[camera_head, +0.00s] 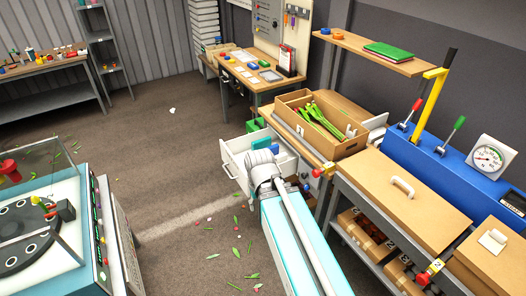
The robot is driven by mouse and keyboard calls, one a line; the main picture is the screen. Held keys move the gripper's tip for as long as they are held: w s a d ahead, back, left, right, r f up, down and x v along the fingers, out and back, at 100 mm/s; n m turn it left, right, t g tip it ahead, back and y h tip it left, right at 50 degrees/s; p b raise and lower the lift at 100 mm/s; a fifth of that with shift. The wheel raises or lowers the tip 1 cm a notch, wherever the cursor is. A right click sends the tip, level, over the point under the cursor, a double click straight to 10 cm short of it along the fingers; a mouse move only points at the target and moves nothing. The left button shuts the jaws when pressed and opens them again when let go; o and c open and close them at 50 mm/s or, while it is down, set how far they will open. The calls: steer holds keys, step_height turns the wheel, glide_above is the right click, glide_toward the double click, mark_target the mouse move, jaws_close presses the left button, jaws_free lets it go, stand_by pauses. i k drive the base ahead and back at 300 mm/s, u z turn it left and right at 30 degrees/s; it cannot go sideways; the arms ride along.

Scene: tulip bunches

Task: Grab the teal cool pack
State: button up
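An open white drawer (234,172) juts out from under the bench in the middle of the head camera view. I cannot tell for sure which is the cool pack. My arm reaches up from the bottom of the picture, and its grey rounded joint covers part of the drawer. My gripper's fingers do not show, so their place relative to the teal pieces is hidden.
A cardboard box (352,144) with green stems stands on the bench above the drawer. A blue machine (455,165) with levers and a gauge is at the right. A round-plate machine (55,240) is at the left. Leaves and petals litter the otherwise open floor (160,150).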

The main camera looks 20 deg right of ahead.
mark_target(264, 142)
steer(key=z, duration=2.3)
steer(key=i, duration=1.15)
steer(key=u, duration=0.1)
